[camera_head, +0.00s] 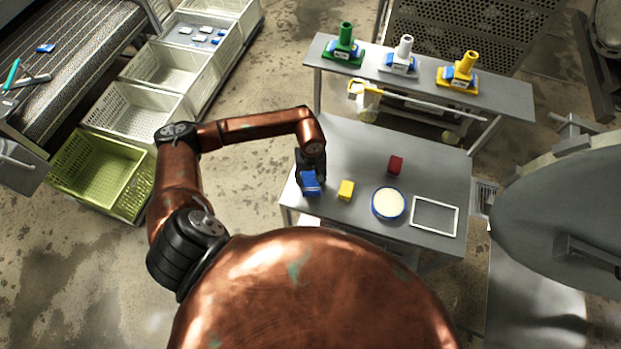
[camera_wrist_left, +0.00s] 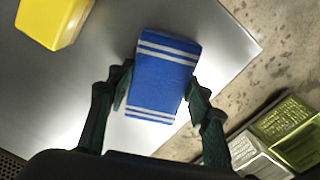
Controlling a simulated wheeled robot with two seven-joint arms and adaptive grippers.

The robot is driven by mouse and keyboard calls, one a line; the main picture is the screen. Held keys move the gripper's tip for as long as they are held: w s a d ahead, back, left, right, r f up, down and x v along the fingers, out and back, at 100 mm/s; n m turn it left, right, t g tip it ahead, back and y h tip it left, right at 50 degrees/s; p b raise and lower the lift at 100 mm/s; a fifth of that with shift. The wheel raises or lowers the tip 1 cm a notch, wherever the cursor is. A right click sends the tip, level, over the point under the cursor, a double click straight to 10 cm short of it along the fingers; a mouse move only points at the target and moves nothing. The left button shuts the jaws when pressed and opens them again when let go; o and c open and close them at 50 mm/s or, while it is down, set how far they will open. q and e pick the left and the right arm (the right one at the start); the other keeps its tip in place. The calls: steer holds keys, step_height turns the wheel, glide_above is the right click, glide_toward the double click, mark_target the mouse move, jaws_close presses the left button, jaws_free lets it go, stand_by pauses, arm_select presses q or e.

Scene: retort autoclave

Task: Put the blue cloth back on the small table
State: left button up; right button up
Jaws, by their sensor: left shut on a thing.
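The blue cloth (camera_head: 310,182) is a folded blue block at the left end of the small grey table (camera_head: 425,165). In the left wrist view the cloth (camera_wrist_left: 160,75) shows white stripes near both ends and lies between the two dark fingers. My left gripper (camera_head: 310,178) is shut on it, with a finger on each side. The cloth is over the table top (camera_wrist_left: 105,90), near a corner; I cannot tell whether it touches the surface. My right gripper does not show.
A yellow block (camera_head: 346,190), a red block (camera_head: 395,165), a round blue-rimmed dish (camera_head: 388,203) and a white frame (camera_head: 435,217) are on the table. Behind stands a bench (camera_head: 420,77) with green, white and yellow stands. Crates (camera_head: 100,175) are at left.

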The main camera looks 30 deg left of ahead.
mark_target(311, 180)
arm_select(q)
steer(key=shift+f, duration=0.2)
steer(key=o, duration=1.1)
steer(key=shift+r, duration=0.1)
steer(key=shift+r, duration=0.25)
step_height(311, 180, up, 12)
steer(key=shift+f+b, duration=0.1)
steer(key=shift+b, duration=0.55)
